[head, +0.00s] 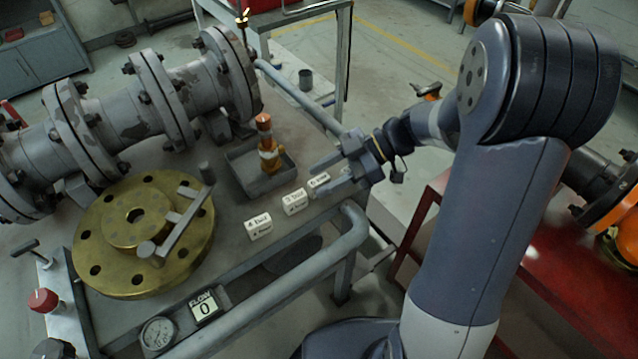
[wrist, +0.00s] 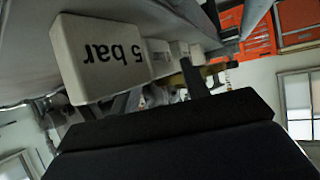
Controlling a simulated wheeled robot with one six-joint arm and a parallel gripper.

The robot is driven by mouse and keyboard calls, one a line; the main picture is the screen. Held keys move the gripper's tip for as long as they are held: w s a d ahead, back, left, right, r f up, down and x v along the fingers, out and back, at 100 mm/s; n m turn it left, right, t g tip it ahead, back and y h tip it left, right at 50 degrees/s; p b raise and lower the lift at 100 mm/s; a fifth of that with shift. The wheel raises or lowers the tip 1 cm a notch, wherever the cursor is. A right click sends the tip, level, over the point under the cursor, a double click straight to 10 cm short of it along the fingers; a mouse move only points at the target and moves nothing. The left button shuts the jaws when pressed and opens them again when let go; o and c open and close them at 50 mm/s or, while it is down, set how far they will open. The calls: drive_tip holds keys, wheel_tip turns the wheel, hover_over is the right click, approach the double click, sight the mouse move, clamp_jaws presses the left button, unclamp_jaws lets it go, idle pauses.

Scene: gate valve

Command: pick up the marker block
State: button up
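Several white lettered blocks stand in a row on the grey bench top. The near one (head: 258,226), the middle one (head: 295,201) and the far one (head: 319,182) show in the head view; I cannot tell which is the marker block. My gripper (head: 316,178) is open, its two fingers apart and pointing left, close by the far block, which they partly overlap in view. Contact is not clear. In the wrist view a large white block (wrist: 100,58) reads "5 bar" upside down, and smaller white blocks (wrist: 162,50) sit beyond it.
A brass flange (head: 135,262) with a bar handle lies at left. A flanged pipe (head: 150,92) runs behind. A grey rail (head: 290,268) edges the bench front.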

clamp_jaws()
idle(0.3)
